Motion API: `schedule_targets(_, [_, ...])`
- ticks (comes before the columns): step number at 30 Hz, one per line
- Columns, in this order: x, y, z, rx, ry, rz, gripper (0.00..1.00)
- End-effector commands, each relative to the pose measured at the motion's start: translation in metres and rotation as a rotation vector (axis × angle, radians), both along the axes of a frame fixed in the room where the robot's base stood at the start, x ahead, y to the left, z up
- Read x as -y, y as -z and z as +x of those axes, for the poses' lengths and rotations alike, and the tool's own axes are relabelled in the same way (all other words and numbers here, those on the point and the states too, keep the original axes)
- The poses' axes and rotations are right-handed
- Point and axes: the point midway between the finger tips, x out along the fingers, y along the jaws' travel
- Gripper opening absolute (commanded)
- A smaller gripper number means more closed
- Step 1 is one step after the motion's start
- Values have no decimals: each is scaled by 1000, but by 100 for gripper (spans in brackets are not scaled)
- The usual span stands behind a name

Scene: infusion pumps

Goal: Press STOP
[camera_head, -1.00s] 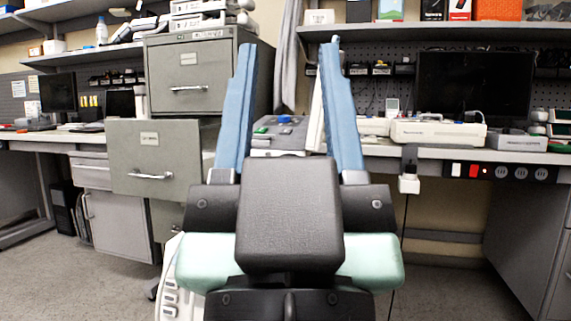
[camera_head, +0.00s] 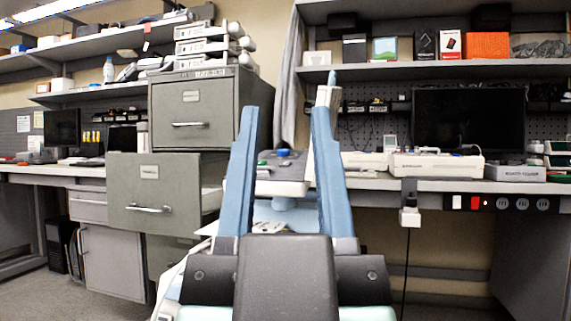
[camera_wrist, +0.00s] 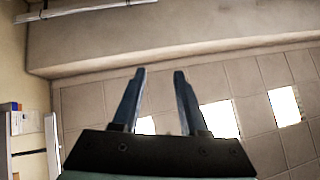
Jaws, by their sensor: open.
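My gripper (camera_head: 286,112) is open and empty, its two blue fingers pointing up in the head view. It also shows open in the wrist view (camera_wrist: 160,72), with only ceiling beyond the fingers. A grey and white device (camera_head: 282,188) shows behind and between the fingers, partly hidden by them. A blue knob or button (camera_head: 284,153) and a small green part sit on its top. I cannot tell whether my gripper touches it. No STOP label can be read in either view.
A grey filing cabinet (camera_head: 190,125) with a pulled-out drawer (camera_head: 140,195) stands to the left. Stacked white devices (camera_head: 203,46) rest on top. A bench (camera_head: 450,186) at right carries a white machine (camera_head: 437,166) and a dark monitor (camera_head: 468,118). Floor shows at lower left.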

Motion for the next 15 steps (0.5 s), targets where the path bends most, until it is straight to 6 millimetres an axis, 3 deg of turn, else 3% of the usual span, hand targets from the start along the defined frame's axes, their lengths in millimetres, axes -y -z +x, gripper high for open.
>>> schedule_targets(1, [0,0,0,0,0,0,32])
schedule_targets(6, [0,0,0,0,0,0,1])
schedule_targets(15, [0,0,0,0,0,0,0])
